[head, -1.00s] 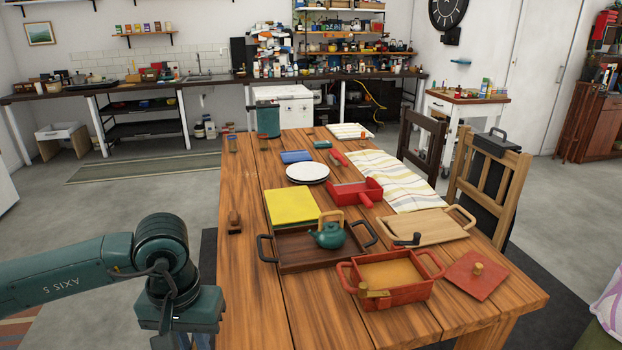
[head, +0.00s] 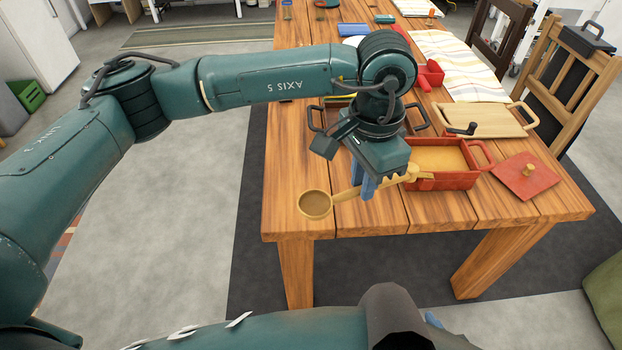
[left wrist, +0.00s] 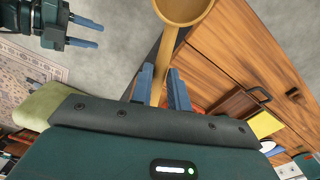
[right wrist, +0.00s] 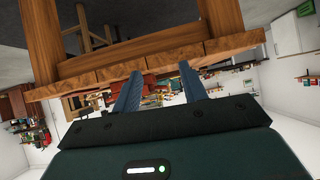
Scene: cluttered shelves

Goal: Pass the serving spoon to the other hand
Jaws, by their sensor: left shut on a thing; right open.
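The wooden serving spoon (head: 315,204) is held above the table's front edge, its round bowl to the left and its handle running right. My left gripper (head: 368,187) is shut on the spoon's handle. In the left wrist view the handle passes between the fingers (left wrist: 161,76), with the bowl (left wrist: 185,8) beyond the tips. My right gripper (left wrist: 86,32) is open and empty, apart from the spoon, at the upper left of the left wrist view. Its two spread fingers (right wrist: 157,80) face the table's edge in the right wrist view. In the head view it is mostly hidden.
A red pan (head: 452,180) stands just right of the left gripper, with a red lid (head: 526,178) beside it. A dark-handled tray (head: 318,118) is partly hidden behind my left arm. A cutting board (head: 490,122) lies behind. The floor before the table is clear.

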